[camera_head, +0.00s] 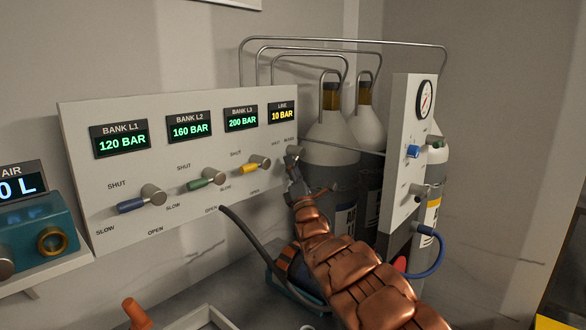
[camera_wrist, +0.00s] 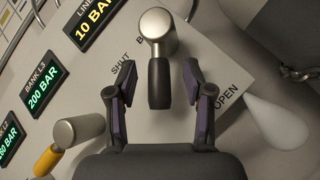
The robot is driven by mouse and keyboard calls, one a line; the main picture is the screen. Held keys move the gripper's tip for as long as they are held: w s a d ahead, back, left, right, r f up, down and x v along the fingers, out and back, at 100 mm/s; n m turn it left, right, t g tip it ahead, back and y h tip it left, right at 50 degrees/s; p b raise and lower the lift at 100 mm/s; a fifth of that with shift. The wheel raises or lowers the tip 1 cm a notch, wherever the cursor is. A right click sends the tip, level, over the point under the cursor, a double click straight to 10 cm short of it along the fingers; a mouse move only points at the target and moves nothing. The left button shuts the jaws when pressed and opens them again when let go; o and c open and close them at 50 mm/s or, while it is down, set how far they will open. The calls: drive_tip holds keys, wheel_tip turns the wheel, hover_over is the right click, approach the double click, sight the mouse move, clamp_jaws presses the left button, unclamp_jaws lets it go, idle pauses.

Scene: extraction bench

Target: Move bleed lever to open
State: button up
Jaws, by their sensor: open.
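The bleed lever has a metal hub (camera_wrist: 157,28) and a black grip (camera_wrist: 160,84) in the wrist view. The grip points down the picture, between the SHUT label on its left and the OPEN label on its right. My gripper (camera_wrist: 153,72) is open, with one finger on each side of the grip and gaps visible on both sides. In the head view the hub (camera_head: 294,152) shows at the right end of the grey panel (camera_head: 190,222), just above my gripper (camera_head: 296,188). The gripper hides the black grip there.
Blue (camera_head: 131,206), green (camera_head: 203,184) and yellow (camera_head: 251,168) levers stand left of it on the same panel. Gas cylinders (camera_head: 340,150) stand close to the right. A gauge panel (camera_head: 400,160) stands farther right. A dark hose (camera_head: 240,228) runs below the panel.

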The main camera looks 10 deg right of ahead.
drive_tip(key=shift+f, duration=0.1)
drive_tip(key=s+d+f, duration=0.1)
drive_tip(key=s+d, duration=0.1)
drive_tip(key=s, duration=1.2)
drive_tip(key=shift+d+f, duration=0.3)
drive_tip(key=shift+d, duration=0.05)
